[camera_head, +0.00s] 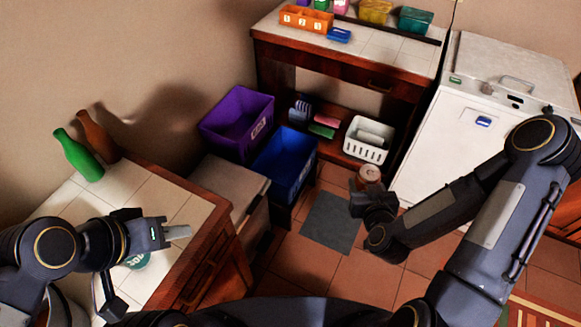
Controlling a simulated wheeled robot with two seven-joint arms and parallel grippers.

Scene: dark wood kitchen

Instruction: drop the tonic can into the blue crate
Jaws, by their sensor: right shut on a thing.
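The blue crate (301,176) stands open-topped in the middle of the camera_head view, right of the purple crate. The part of its inside that I can see looks empty. My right gripper (369,187) is shut on a small pinkish can (369,172), taken to be the tonic can; its label is too small to read. The can is held above the floor, to the right of the blue crate and apart from it. My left gripper (178,231) is over the tiled counter at the left; its jaw opening is unclear.
A purple crate (237,122) adjoins the blue one. A white basket (367,139) sits on the low shelf behind the can. Green (78,156) and brown (98,136) bottles stand on the left counter. A white appliance (480,105) is at the right. A grey mat (331,222) lies on the floor.

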